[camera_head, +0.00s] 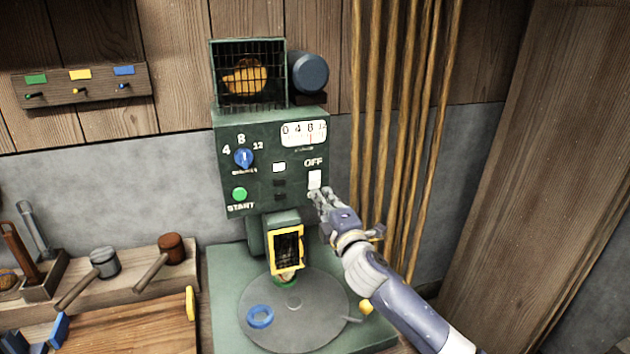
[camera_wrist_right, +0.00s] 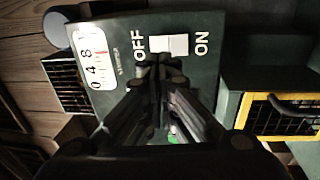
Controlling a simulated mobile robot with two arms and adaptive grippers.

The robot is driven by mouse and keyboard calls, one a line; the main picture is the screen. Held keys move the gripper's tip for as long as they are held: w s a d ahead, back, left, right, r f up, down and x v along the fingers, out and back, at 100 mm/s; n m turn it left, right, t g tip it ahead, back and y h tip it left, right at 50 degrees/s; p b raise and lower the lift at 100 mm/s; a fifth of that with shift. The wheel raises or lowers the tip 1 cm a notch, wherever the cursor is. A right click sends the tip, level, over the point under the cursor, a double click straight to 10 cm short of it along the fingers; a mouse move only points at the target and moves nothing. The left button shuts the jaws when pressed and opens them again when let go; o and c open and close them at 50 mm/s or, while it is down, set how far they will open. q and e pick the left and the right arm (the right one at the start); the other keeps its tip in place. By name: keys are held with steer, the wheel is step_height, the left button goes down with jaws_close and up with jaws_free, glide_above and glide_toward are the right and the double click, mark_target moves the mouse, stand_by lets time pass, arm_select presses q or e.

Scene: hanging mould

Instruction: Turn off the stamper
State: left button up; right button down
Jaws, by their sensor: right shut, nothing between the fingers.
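The stamper is a dark green machine with a control panel (camera_head: 268,160) on its front. Its white switch (camera_head: 314,179) is at the panel's lower right, under the word OFF. The right wrist view shows the white switch (camera_wrist_right: 169,44) between OFF and ON; I cannot tell which side is pressed in. My right gripper (camera_head: 320,196) is shut and empty, with its tips right at the lower part of the switch; whether they touch it is unclear. Its fingertips also show just below the switch in the right wrist view (camera_wrist_right: 158,66). My left gripper is not in view.
The panel also holds a blue dial (camera_head: 243,157), a green START button (camera_head: 239,194) and a gauge (camera_head: 304,133). Below are a yellow-framed guard (camera_head: 287,250) and a round grey plate (camera_head: 300,318) with a blue ring (camera_head: 260,316). Tall brown rods (camera_head: 397,130) stand to the right.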

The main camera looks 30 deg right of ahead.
mark_target(311, 177)
steer(key=shift+p+x, duration=0.6)
steer(key=shift+x, duration=2.5)
steer(key=shift+r, duration=0.1)
steer(key=p, duration=0.2)
steer(key=shift+w+r+p, duration=0.15)
steer(key=shift+r+p, duration=0.15)
steer(key=shift+r, duration=0.05)
steer(key=shift+f+g, duration=0.3)
